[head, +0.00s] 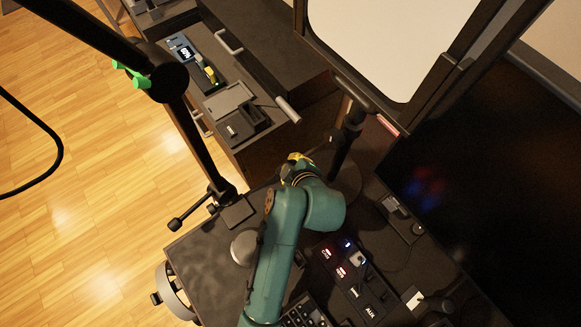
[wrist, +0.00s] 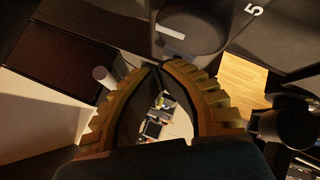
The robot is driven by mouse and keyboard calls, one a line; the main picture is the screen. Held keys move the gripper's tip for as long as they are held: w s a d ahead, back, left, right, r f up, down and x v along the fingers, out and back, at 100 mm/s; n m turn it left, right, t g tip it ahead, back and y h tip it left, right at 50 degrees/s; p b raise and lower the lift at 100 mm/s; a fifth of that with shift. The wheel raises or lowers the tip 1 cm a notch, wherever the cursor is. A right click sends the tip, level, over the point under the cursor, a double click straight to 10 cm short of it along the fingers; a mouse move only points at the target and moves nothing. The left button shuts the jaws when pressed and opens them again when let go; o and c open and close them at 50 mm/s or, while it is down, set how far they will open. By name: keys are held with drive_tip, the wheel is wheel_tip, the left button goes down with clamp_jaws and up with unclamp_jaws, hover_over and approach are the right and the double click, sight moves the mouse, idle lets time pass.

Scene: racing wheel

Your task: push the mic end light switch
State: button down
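My gripper (head: 297,160) is at the end of the teal arm, over the desk's back edge in the head view. In the wrist view its yellow ribbed fingers curve together and their tips (wrist: 157,66) meet, with nothing seen between them. Just beyond the tips is a dark rounded body (wrist: 190,38) with a pale strip (wrist: 170,32); I cannot tell whether they touch. I cannot tell for certain which part is the mic end light switch. In the head view a dark upright stand (head: 345,138) rises right of my gripper.
A black boom arm (head: 185,125) with green knobs (head: 130,75) crosses at left. A panel of lit buttons (head: 342,262) lies on the desk at right of my arm. A large framed pale screen (head: 385,40) is behind. Wooden floor is open at left.

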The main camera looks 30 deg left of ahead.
idle(0.3)
drive_tip(key=shift+r+p, duration=0.45)
drive_tip(key=shift+p, duration=0.2)
wheel_tip(320, 180, up, 6)
drive_tip(key=p, duration=0.5)
drive_tip(key=shift+r+p, duration=0.1)
drive_tip(key=shift+p, duration=0.3)
